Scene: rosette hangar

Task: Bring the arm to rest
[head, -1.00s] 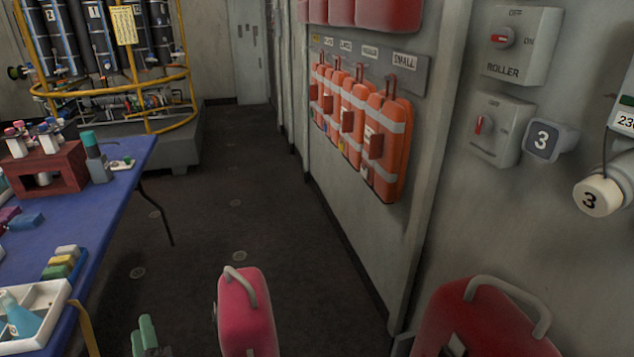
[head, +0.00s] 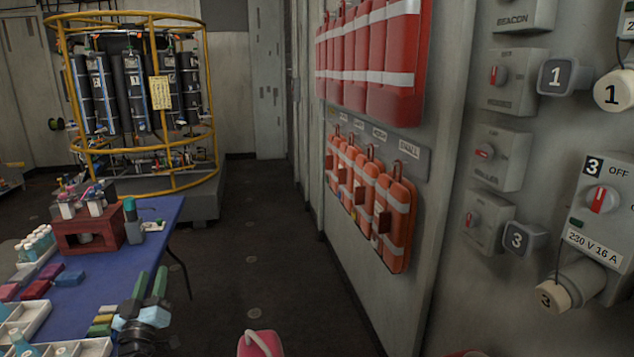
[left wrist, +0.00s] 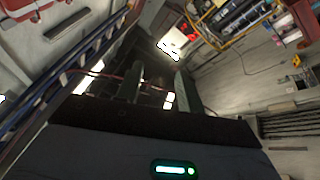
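My left gripper (head: 150,281) shows low in the head view, in front of the blue table's right edge. Its two green fingers point up and stand apart. In the left wrist view the fingers (left wrist: 158,85) are also apart, with nothing held between them. My right gripper is not in view.
The blue table (head: 90,270) on the left holds a dark red rack (head: 85,232), bottles and trays. A pink case (head: 260,345) stands at the bottom. A wall with orange packs (head: 370,200) and switch boxes (head: 500,158) is on the right.

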